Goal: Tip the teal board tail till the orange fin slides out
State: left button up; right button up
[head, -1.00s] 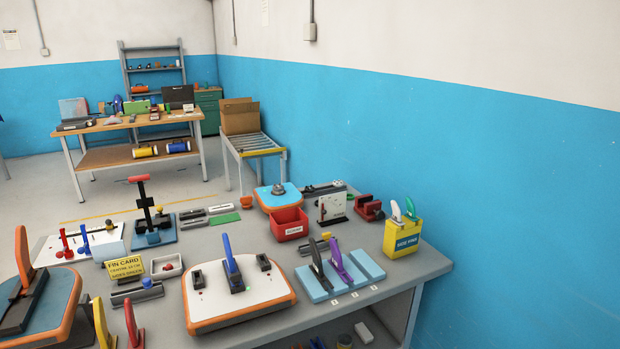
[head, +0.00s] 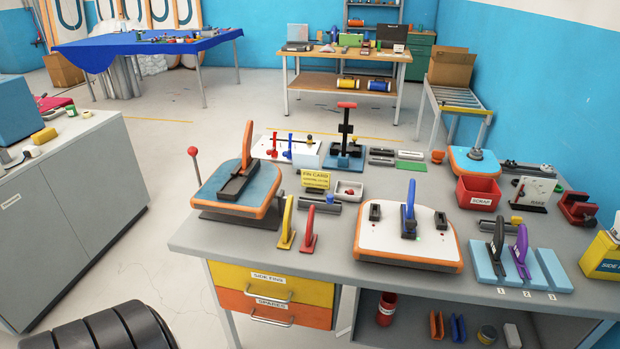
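The teal board tail (head: 212,193) has an orange rim and sits at the left end of the grey workbench, on a dark base. The orange fin (head: 247,145) stands upright in a black fin box (head: 238,183) on top of the board. Neither of my grippers shows in the head view. Nothing is touching the board or the fin from above.
A white board tail (head: 385,240) with a blue fin (head: 409,200) sits to the right. Yellow (head: 287,222) and red (head: 309,230) fins stand between the boards. A yellow card (head: 316,179) stands behind. Open floor lies left of the workbench (head: 310,262), before a grey cabinet (head: 75,195).

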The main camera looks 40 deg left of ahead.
aim_at(250, 194)
jog(key=u, duration=1.85)
jog(key=l, duration=0.45)
